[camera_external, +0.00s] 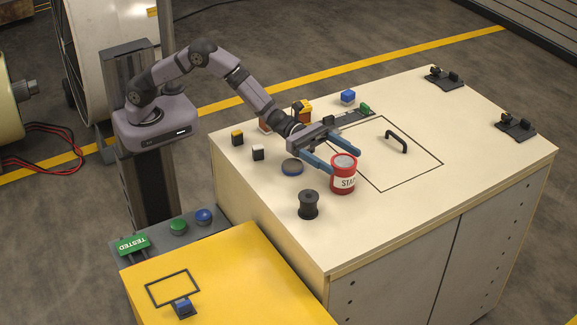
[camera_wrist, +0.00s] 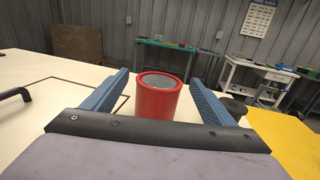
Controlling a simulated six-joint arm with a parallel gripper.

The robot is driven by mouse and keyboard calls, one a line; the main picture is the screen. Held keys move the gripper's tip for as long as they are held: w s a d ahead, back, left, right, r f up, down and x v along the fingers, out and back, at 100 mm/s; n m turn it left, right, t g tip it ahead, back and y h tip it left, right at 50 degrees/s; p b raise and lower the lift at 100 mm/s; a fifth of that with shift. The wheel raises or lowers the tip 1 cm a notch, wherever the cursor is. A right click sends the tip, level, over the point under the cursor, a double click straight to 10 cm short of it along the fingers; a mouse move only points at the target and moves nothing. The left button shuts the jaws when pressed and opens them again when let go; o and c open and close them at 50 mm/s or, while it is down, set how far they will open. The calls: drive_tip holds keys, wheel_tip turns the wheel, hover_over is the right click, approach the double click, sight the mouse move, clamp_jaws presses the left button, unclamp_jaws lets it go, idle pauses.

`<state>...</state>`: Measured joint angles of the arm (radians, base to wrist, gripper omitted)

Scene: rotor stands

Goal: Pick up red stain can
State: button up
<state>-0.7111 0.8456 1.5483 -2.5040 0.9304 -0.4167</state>
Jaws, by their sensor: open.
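The red stain can (camera_external: 343,177) stands upright on the wooden workbench top, with a white label and a grey lid. My gripper (camera_external: 343,161) is open, its two blue fingers reaching toward the can at about its height. In the wrist view the can (camera_wrist: 158,97) appears between the two spread fingers of my gripper (camera_wrist: 160,88). Gaps show on both sides of the can, and I see no contact. The can's lower part is hidden behind the gripper body in the wrist view.
A black handle (camera_external: 396,141) rises behind right. Small colored blocks sit toward the back left. The bench's front right is clear.

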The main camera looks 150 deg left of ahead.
drive_tip(key=shift+w+a, duration=0.1)
drive_tip(key=shift+w, duration=0.1)
drive_tip(key=shift+c, duration=0.4)
drive_tip(key=shift+r, duration=0.15)
drive_tip(key=c, duration=1.4)
wheel_tip(320, 180, up, 10)
drive_tip(key=shift+b, duration=1.2)
